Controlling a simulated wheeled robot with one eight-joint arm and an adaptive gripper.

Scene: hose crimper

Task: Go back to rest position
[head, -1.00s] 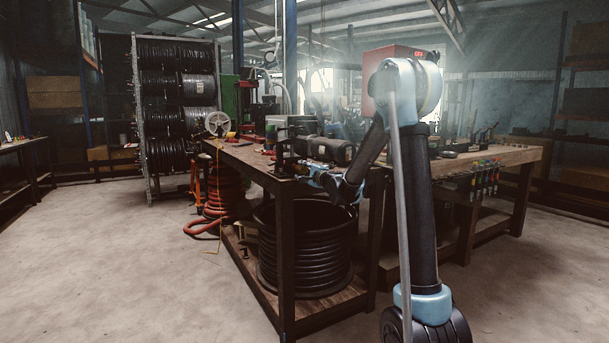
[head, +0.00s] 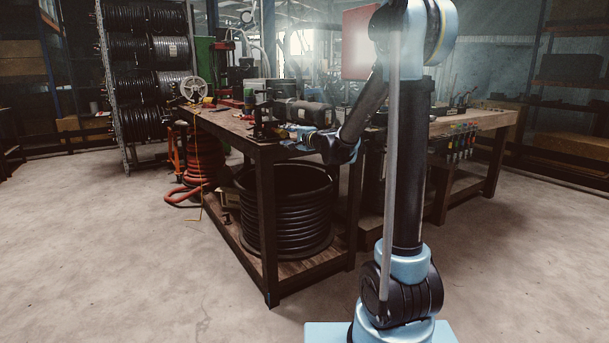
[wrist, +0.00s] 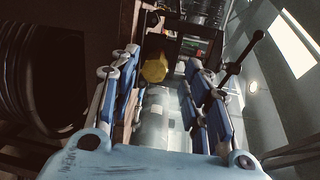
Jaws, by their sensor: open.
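My gripper (head: 294,138) is at the near corner of the workbench (head: 227,122) in the head view, just right of a dark clamp-like device (head: 262,122). It is small and partly hidden by dark parts there. In the wrist view my gripper (wrist: 163,90) has its two blue-and-grey fingers spread apart. A yellow faceted piece (wrist: 155,68) and a pale grey cylindrical part show between them. I cannot tell whether the fingers touch either one. My arm reaches from the front right toward the bench, bent at the elbow.
A black hose coil (head: 285,213) lies on the bench's lower shelf. A dark cylindrical machine (head: 305,113) stands on the bench behind my gripper. A reel rack (head: 146,75) and red hose (head: 203,165) are at left. The floor in front is clear.

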